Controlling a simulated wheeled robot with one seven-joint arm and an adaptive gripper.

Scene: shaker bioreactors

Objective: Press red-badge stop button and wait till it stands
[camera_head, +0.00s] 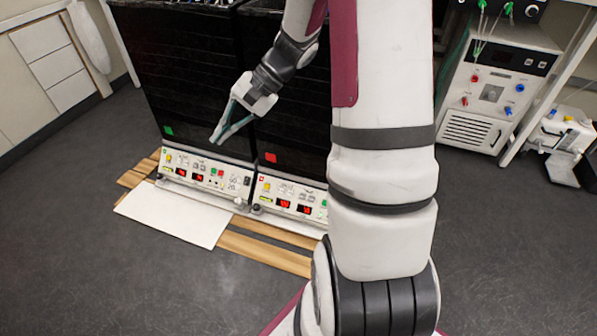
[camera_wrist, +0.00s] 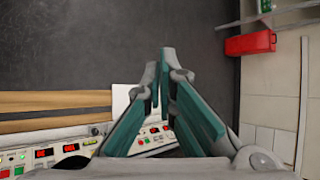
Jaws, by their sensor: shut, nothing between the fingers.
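Two black shaker units stand side by side. The right unit carries a red badge (camera_head: 271,158), the left a green badge (camera_head: 168,130). The red-badge unit's control panel (camera_head: 290,199) has lit red displays, with a green and a red button at its right end, partly behind my arm. In the wrist view this panel (camera_wrist: 62,156) is at lower left, its red button (camera_wrist: 5,173) at the picture edge. My gripper (camera_head: 216,139) is shut and empty, in front of the green-badge unit and above its panel (camera_head: 206,174). The closed fingers also show in the wrist view (camera_wrist: 165,62).
Wooden slats (camera_head: 262,252) and a white board (camera_head: 172,213) lie on the floor before the units. A white instrument (camera_head: 493,92) stands at the right. White cabinets (camera_head: 50,65) stand at left. A red box (camera_wrist: 250,43) shows in the wrist view. Open floor lies in front.

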